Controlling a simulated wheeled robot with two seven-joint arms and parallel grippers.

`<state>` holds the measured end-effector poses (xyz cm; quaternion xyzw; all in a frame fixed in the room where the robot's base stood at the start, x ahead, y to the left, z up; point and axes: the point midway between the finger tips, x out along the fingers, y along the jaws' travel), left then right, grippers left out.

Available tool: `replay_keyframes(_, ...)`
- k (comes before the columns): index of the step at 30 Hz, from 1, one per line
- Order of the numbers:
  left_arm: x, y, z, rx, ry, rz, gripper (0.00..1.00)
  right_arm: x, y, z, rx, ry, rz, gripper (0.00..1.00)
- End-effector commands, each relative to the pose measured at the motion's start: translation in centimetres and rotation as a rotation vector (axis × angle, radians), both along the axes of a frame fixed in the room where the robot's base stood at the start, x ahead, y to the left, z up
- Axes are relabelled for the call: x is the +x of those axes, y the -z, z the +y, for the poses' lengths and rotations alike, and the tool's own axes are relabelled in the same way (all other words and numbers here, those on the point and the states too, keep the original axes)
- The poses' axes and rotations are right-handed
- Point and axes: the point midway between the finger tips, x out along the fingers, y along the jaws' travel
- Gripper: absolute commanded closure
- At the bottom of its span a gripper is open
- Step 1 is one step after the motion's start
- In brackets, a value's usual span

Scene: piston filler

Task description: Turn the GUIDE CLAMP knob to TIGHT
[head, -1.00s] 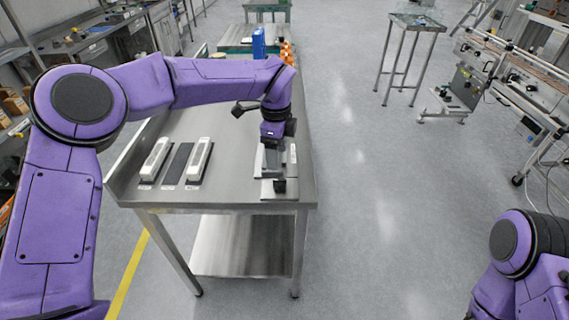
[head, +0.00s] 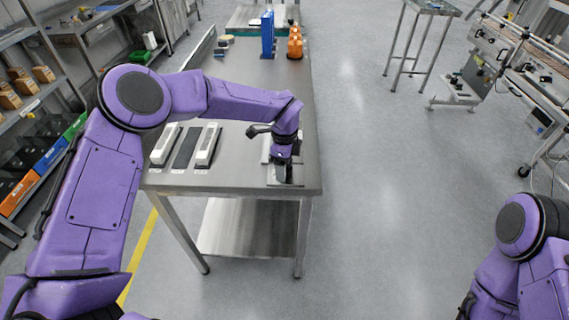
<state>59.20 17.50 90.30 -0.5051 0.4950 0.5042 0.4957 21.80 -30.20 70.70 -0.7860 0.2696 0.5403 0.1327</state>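My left gripper (head: 284,174) points down at the near right corner of a steel table, over a small light plate there. Its fingers are too small and dark to tell whether they are open or shut, or hold anything. Of my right arm only purple links show at the lower right; its gripper is out of view. A conveyor machine (head: 528,52) with small black knobs and fittings stands at the far right, well away from my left gripper. I cannot tell which of them is the GUIDE CLAMP knob, and no label is readable.
The steel table (head: 240,178) bears two white-topped blocks, one of them the right block (head: 207,145), with a dark strip (head: 186,148) between. A blue holder (head: 267,36) and orange bottles (head: 295,42) stand farther back. A small stand (head: 425,8) is beyond. The floor (head: 385,190) between table and machine is clear.

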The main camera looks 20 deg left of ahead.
Motion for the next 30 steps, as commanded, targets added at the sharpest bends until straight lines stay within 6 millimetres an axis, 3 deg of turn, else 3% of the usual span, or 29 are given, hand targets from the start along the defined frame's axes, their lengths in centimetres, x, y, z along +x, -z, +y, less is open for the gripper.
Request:
replay_keyframes(1, 0.0, 0.0, 0.0, 0.0, 0.0, 0.0, 0.5, 0.0, 0.0, 0.0, 0.0, 0.0, 0.0, 0.57)
replay_keyframes(5, 0.0, 0.0, 0.0, 0.0, 0.0, 0.0, 0.9, 0.0, 0.0, 0.0, 0.0, 0.0, 0.0, 0.57)
replay_keyframes(17, 0.1, 0.1, 0.0, 0.0, 0.061, -0.001, 0.89, 0.0, 0.4, 0.0, 0.0, 0.0, 0.0, 0.57)
replay_keyframes(30, 0.2, 0.1, 0.0, -0.001, 0.411, -0.001, 0.89, 0.0, 1.8, 0.0, 0.0, 0.0, 0.0, 0.57)
